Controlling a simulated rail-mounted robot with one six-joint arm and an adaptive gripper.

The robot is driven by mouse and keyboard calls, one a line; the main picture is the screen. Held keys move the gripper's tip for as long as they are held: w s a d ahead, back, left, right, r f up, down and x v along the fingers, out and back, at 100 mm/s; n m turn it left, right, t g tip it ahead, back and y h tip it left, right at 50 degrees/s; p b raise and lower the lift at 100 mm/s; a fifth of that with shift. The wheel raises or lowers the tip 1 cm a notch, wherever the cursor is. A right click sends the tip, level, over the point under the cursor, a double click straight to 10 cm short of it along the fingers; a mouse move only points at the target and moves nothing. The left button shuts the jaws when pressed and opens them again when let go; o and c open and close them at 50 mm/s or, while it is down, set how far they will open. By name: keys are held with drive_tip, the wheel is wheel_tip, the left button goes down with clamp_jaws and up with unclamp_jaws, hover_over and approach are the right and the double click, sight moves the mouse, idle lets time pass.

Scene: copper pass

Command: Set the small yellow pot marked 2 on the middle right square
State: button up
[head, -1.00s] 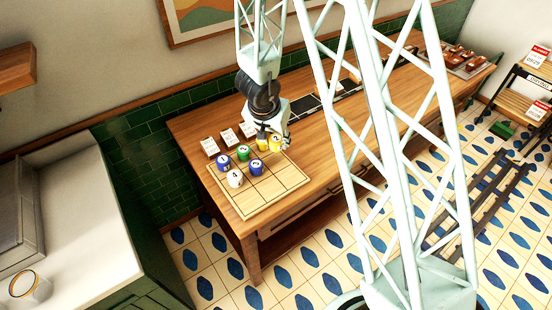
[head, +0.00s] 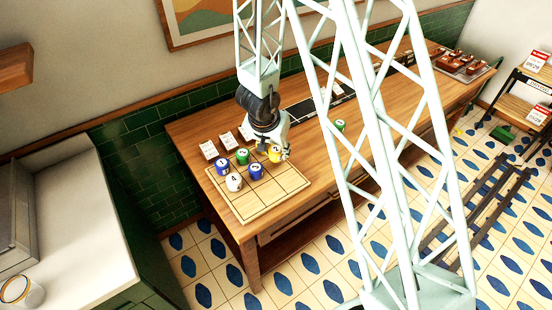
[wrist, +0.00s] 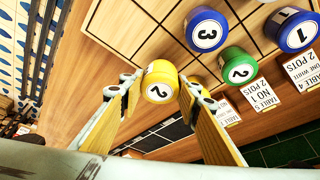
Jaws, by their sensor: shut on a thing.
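The small yellow pot marked 2 (head: 274,157) is between the fingers of my gripper (head: 280,153), by the far right edge of the gridded wooden board (head: 262,207). In the wrist view the yellow pot (wrist: 160,75) shows its white top with the 2, and my gripper (wrist: 158,92) is shut on it. It appears upright; I cannot tell its height above the surface. Two blue pots (head: 222,167) (head: 256,170), a green pot marked 2 (head: 242,156) and a white pot marked 4 (head: 234,182) stand on the board's left part. The board's right and near squares look bare.
Printed cards (head: 208,150) stand on the wooden table behind the board. Another green pot (head: 340,125) is farther right, partly behind my lattice column. A dark strip (head: 300,108) lies along the table's back, and a tray (head: 463,65) sits at its far end.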

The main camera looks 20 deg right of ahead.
sight(276, 158)
drive_tip(key=shift+f+b, duration=0.9)
drive_tip(key=shift+f, duration=0.95)
drive_tip(key=shift+f, duration=0.2)
drive_tip(key=o, duration=0.9)
drive_tip(key=shift+r, duration=0.25)
drive_tip(key=p+v, duration=0.5)
drive_tip(key=v, duration=0.7)
drive_tip(key=shift+a, duration=0.1)
